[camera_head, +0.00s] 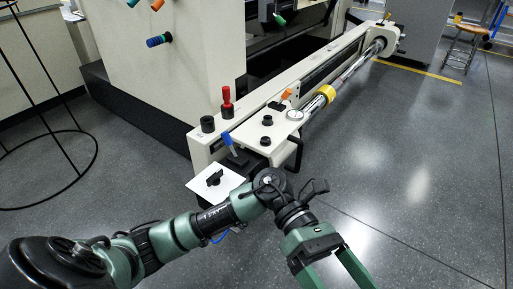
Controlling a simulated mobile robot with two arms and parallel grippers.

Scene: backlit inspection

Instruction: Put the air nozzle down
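My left gripper (333,272) is at the bottom, right of centre, over the bare floor. Its two green fingers stand well apart with floor showing between them. Their tips are cut off by the bottom edge. I cannot tell for sure which thing is the air nozzle. A blue-handled piece (228,143) stands tilted at the near end of the long machine bed (203,150). A small black piece (214,178) sits on a white plate (199,190) just in front of it. Both are up and left of the gripper. My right gripper is not in view.
A red-handled knob (227,100), a dial gauge (295,115) and a yellow collar (326,94) are on the machine bed. A black wire stand (88,170) is at left. A stool (465,42) is at far right.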

